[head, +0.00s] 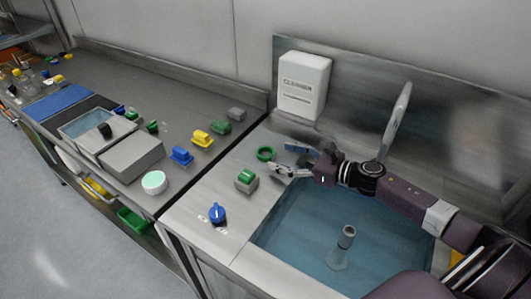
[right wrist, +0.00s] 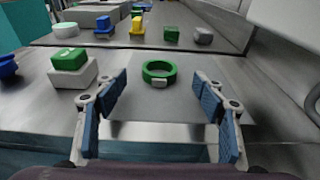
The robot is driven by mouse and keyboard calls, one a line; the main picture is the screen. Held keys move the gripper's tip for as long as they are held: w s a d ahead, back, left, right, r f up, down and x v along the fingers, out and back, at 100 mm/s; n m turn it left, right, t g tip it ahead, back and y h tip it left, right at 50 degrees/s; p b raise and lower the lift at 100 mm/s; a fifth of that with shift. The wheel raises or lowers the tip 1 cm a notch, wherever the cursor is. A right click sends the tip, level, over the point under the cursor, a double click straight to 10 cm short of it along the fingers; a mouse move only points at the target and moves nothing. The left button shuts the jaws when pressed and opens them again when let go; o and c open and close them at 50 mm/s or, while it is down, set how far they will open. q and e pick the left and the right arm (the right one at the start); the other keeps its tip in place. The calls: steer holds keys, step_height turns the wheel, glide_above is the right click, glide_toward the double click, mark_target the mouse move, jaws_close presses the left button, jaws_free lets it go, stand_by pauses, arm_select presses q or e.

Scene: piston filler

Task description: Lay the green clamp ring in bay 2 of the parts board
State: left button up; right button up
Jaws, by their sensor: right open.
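The green clamp ring (head: 266,153) lies flat on the steel counter by the back edge of the sink. In the right wrist view the ring (right wrist: 148,75) has a small grey block on its near side. My right gripper (head: 283,161) is open and empty, just to the right of the ring. In the right wrist view its blue-padded fingers (right wrist: 163,92) are spread wide, with the ring ahead between them and not touched. I cannot make out the parts board or bay 2 for certain. My left gripper is not in view.
A green block on a grey base (head: 246,181) stands close to the ring. A blue knob (head: 217,213) is nearer the front. The water-filled sink (head: 300,235) has an upright pipe. A white CLEANER box (head: 303,84) is behind. Several coloured parts line the left counter.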

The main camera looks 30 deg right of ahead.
mark_target(259, 150)
steer(key=shift+w+f, duration=0.1)
steer(key=shift+w, duration=0.15)
steer(key=shift+w+a+p, duration=0.2)
steer(key=shift+w+p, duration=0.1)
steer(key=p+x, duration=0.1)
steer(key=x, duration=0.2)
steer(key=shift+a, duration=0.2)
steer(key=shift+w+a+f, duration=0.15)
steer(key=shift+w+f, duration=0.05)
steer(key=shift+w, duration=0.2)
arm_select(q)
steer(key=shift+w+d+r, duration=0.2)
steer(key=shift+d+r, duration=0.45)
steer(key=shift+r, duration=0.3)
arm_select(e)
steer(key=c, duration=1.3)
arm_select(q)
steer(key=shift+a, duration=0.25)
arm_select(e)
steer(key=shift+c, duration=0.5)
steer(key=shift+r, duration=0.2)
